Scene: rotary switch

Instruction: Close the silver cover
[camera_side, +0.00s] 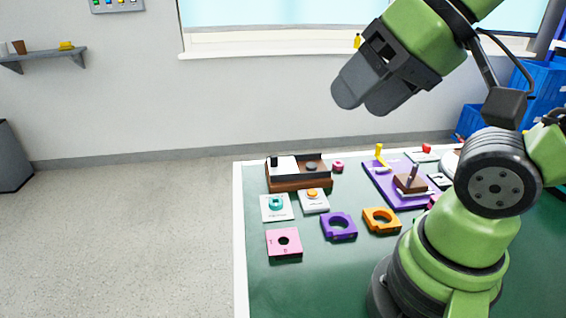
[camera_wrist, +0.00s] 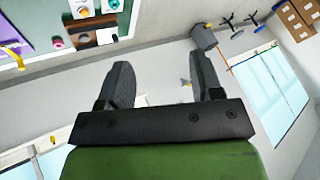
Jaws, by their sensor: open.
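A brown wooden box (camera_side: 300,184) stands at the far left of the green table. A pale, flat, white-to-silver panel (camera_side: 282,167) covers its left part and looks like the cover; a dark knob sits on its far left. The right part of the box shows a dark round piece (camera_side: 311,167). My gripper (camera_side: 362,108) is high above the table, open and empty, apart from everything. Its two fingers (camera_wrist: 160,75) also show in the wrist view.
Near the box are a teal-knobbed plate (camera_side: 276,206), an orange-button plate (camera_side: 313,200), and pink (camera_side: 284,244), purple (camera_side: 339,226) and orange (camera_side: 381,220) blocks. A purple board (camera_side: 385,181) with upright parts stands to the right. Air around my gripper is free.

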